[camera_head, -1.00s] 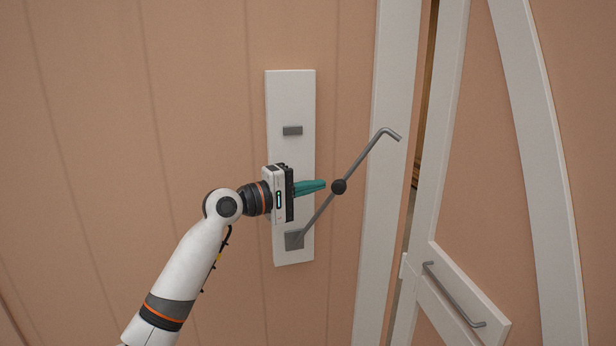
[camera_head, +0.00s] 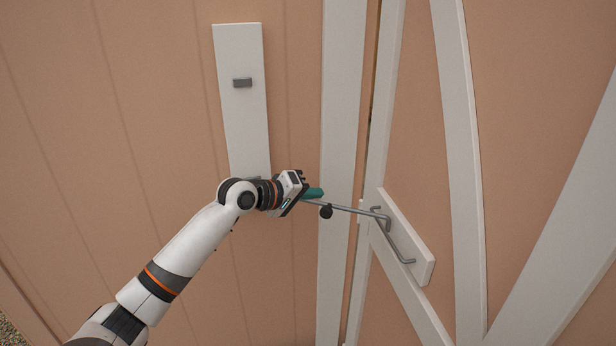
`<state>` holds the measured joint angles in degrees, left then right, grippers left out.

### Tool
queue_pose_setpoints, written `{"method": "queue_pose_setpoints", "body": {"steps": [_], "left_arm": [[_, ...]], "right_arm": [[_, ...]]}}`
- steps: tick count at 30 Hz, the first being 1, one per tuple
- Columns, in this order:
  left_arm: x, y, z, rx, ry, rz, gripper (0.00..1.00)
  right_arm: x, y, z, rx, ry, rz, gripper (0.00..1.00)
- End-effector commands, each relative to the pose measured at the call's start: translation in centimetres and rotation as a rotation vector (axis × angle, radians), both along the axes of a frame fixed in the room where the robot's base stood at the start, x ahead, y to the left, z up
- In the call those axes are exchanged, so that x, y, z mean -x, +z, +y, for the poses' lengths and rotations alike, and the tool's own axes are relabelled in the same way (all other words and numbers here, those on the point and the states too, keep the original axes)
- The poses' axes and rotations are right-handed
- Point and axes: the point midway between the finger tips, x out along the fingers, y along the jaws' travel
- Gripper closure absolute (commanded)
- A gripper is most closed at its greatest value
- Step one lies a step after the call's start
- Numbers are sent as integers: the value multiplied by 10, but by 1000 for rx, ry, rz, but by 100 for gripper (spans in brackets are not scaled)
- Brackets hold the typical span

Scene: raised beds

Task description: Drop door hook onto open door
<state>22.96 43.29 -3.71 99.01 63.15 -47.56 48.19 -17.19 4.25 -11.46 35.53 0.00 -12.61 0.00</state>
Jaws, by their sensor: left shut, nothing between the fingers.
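The door hook (camera_head: 350,209) is a thin grey rod with a black knob (camera_head: 325,211). It lies nearly level across the gap between wall and door. Its bent tip is at the upper end of the grey bar (camera_head: 398,249) on the door's white plate (camera_head: 415,240); I cannot tell whether it sits behind the bar. The door (camera_head: 530,130) stands at the right. My left gripper (camera_head: 318,193) has teal fingers, shut and empty, just above the knob; I cannot tell if they touch it. It and my arm hide the rod's wall end.
A white board (camera_head: 240,110) with a small grey block (camera_head: 242,83) is fixed to the tan wall (camera_head: 130,110). A white post (camera_head: 341,100) borders the narrow gap beside the door. The wall left of the board is clear.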

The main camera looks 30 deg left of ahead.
Motion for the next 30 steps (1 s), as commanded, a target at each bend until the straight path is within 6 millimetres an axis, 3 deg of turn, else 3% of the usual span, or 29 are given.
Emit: {"method": "queue_pose_setpoints", "body": {"steps": [9,30], "left_arm": [[-1,-31,-8,1,-1,3,100],[-1,-44,-11,1,-4,16,100]], "right_arm": [[0,-4,0,0,2,0,100],[0,-5,-6,8,2,0,100]]}}
